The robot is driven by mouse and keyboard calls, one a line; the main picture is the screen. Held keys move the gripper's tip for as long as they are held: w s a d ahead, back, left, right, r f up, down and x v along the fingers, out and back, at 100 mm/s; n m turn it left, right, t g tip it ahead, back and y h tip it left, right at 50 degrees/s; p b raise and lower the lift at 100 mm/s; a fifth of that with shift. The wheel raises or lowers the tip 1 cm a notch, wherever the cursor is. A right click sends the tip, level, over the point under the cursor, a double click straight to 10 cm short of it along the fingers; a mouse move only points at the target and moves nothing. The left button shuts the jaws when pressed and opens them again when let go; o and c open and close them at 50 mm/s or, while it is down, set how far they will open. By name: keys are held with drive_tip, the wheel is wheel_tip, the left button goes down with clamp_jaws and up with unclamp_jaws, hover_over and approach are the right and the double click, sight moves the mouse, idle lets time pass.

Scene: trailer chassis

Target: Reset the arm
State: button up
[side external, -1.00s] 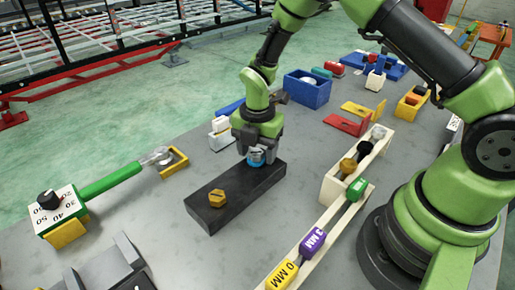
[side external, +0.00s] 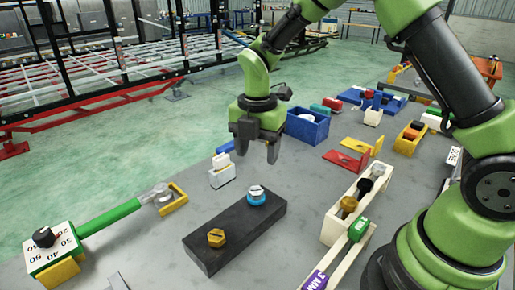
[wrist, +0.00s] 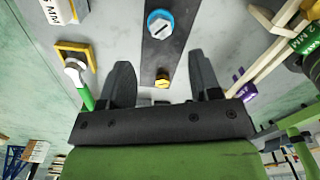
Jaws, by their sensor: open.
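My gripper (side external: 257,152) hangs in the air above the table, over the far side of a black block, and is open and empty. In the wrist view its two fingers (wrist: 163,82) stand apart with nothing between them at their level. The black block (side external: 222,247) lies on the table. A blue round part (side external: 256,197) with a silver slotted top sits at the block's far end, clear of my fingers. A yellow hex bolt (side external: 216,237) sits at the near end.
A torque wrench (side external: 110,217) with a green handle lies left, its head by a yellow holder (side external: 173,199). A white rack (side external: 338,222) with sockets stands right of the block. A blue bin (side external: 308,126) and red and yellow brackets (side external: 345,160) are behind. Air around my gripper is clear.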

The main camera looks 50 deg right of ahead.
drive_tip(key=shift+r, duration=0.1)
drive_tip(key=s+r+m+t, duration=0.3)
drive_tip(key=s+r+m, duration=0.3)
drive_tip(key=r+m, duration=0.5)
drive_tip(key=s+r+m+t+y, duration=0.2)
drive_tip(key=s+r+m+t, duration=0.2)
drive_tip(key=s+m, duration=0.9)
drive_tip(key=shift+s+r+m, duration=0.35)
drive_tip(key=shift+r+m, duration=0.4)
drive_tip(key=shift+m, duration=0.35)
